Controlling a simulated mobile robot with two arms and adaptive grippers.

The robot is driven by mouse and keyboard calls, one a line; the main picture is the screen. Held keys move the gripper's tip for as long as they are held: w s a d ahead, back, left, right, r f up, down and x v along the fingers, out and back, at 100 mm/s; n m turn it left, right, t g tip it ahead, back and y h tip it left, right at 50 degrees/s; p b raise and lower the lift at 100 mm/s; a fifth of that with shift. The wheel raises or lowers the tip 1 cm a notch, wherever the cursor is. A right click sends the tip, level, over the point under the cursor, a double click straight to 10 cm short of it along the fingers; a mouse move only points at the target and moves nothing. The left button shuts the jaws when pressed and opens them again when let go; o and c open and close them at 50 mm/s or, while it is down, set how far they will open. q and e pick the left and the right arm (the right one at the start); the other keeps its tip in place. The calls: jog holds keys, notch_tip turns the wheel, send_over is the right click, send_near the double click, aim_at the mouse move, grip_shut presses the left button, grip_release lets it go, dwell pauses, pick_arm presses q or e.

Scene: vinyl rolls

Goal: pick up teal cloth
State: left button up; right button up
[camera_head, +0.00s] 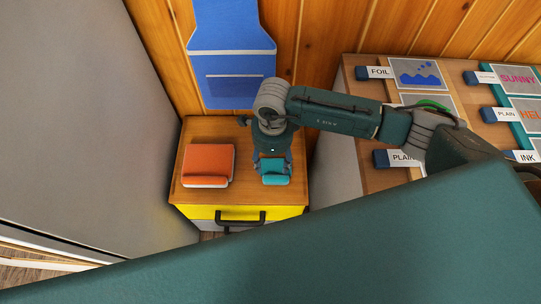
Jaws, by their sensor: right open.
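The teal cloth (274,179) lies folded or rolled on the right part of a small wooden cabinet top (228,195). My right arm comes in from the right, and my right gripper (272,160) points down directly over the cloth. Its fingers are open, at the back part of the cloth; whether they touch it is hard to tell. The wrist hides part of the cloth's far side. My left gripper is not in view.
An orange folded cloth (208,160) on a white layer lies left on the cabinet. The cabinet has a yellow drawer front with a dark handle (240,217). A blue apron (232,55) hangs behind. A shelf with labelled samples (417,73) stands right; a grey panel (80,120) stands left.

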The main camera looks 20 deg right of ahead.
aim_at(273, 179)
jog(key=shift+s+d+f, duration=0.1)
jog(key=shift+s+f, duration=0.1)
jog(key=shift+f, duration=0.25)
jog(key=shift+s+f, duration=0.15)
jog(key=shift+f, duration=0.3)
notch_tip(273, 179, down, 3)
jog(key=shift+s+r, duration=0.1)
jog(key=shift+f, duration=0.4)
notch_tip(273, 179, down, 4)
jog(key=shift+s+r+p, duration=0.1)
jog(key=shift+r+p, duration=0.1)
jog(key=shift+p, duration=0.4)
jog(key=shift+f, duration=0.55)
jog(key=shift+c, duration=1.2)
jog(key=c, duration=1)
jog(key=shift+r, duration=0.6)
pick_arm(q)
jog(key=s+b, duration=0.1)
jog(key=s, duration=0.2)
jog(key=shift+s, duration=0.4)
pick_arm(e)
notch_tip(273, 179, up, 19)
